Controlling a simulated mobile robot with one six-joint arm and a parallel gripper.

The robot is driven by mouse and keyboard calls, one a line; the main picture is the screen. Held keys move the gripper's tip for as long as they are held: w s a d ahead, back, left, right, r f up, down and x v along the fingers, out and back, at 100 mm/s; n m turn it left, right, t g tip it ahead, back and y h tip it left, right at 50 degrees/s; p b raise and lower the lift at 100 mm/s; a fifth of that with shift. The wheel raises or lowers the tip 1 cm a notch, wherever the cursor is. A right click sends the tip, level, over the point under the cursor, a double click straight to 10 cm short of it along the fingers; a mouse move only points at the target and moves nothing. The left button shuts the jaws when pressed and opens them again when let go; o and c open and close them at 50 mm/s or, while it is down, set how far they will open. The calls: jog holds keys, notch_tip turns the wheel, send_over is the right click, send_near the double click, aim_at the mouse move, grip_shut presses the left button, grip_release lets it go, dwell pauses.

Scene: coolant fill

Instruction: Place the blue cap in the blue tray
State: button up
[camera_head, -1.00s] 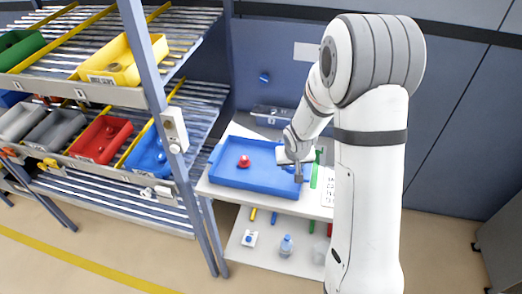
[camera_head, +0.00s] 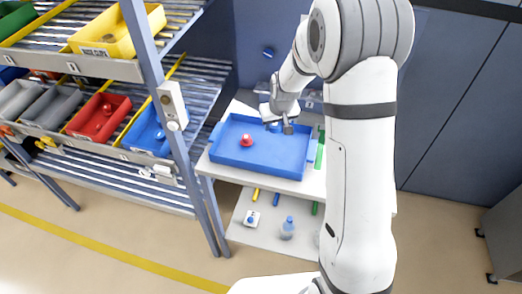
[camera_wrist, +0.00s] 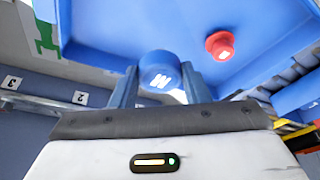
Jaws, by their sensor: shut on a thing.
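The blue cap (camera_wrist: 160,72), with white lettering on its face, is held between the two fingers of my gripper (camera_wrist: 160,85) in the wrist view. In the head view my gripper (camera_head: 287,127) is over the back right part of the blue tray (camera_head: 265,160). The gripper is shut on the cap. In the head view the cap is small and partly hidden at the gripper. The tray also fills the upper wrist view (camera_wrist: 110,35). I cannot tell the gap between cap and tray floor.
A red cap (camera_head: 246,140) sits in the tray's left part, with free tray floor around it. A green strip (camera_head: 320,152) lies right of the tray. A shelf rack with a yellow bin (camera_head: 118,32) and a red bin (camera_head: 100,117) stands left. A bottle (camera_head: 288,228) stands on the lower shelf.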

jog(key=w+a+r+n+g+y+b, duration=0.1)
jog(key=w+a+r+n+b, duration=0.15)
jog(key=a, duration=0.45)
jog(key=w+a+r+n+y+b, duration=0.1)
jog(key=a+n, duration=0.2)
jog(key=a, duration=0.3)
notch_tip(320, 180, down, 9)
jog(key=p, duration=0.2)
jog(key=shift+s+p, duration=0.1)
jog(key=shift+p, duration=0.2)
jog(key=shift+f, duration=0.4)
jog(key=shift+f+b, duration=0.25)
jog(key=shift+b, duration=0.05)
jog(key=o, duration=1)
jog(key=shift+r, duration=0.1)
jog(key=shift+c, duration=0.2)
